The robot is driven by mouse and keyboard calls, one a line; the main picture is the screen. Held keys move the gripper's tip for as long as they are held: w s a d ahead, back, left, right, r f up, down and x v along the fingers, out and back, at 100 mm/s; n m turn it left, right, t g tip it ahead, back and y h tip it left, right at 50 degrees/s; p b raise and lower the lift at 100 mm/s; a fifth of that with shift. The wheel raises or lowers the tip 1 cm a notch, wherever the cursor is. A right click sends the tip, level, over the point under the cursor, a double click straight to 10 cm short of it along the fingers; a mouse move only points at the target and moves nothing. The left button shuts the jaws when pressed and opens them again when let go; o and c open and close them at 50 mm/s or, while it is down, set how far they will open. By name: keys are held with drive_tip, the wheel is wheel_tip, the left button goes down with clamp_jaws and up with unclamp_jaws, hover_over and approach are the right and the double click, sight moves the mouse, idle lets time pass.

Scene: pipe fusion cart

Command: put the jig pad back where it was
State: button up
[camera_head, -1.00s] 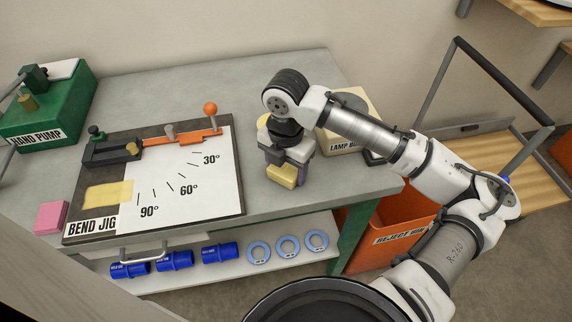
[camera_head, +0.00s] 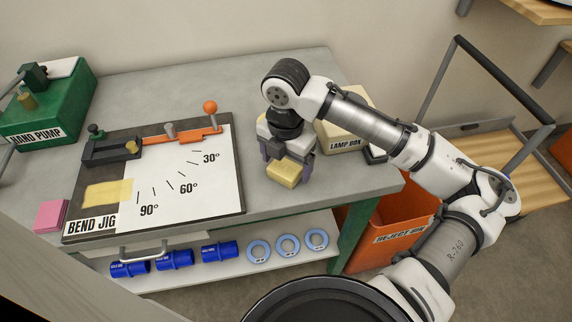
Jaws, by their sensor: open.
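A yellow block (camera_head: 284,173), which looks like the jig pad, is at the right part of the grey bench top. My gripper (camera_head: 287,167) points down over it, open, with its fingers around the block's sides. I cannot tell whether the fingers touch it. The palm hides the block's back part. The bend jig (camera_head: 228,190) lies to the left, a dark board with a white angle plate. A pale yellow patch (camera_head: 108,193) marks its lower left, above the BEND JIG label.
A pink block (camera_head: 51,216) sits left of the jig. The lamp box (camera_head: 345,130) is close behind my gripper. The green hand pump (camera_head: 50,110) is far left. An orange reject bin (camera_head: 395,235) stands below.

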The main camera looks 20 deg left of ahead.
sight(286, 166)
wheel_tip(286, 166, up, 11)
drive_tip(key=b, duration=0.1)
drive_tip(key=shift+f, duration=0.2)
idle(0.4)
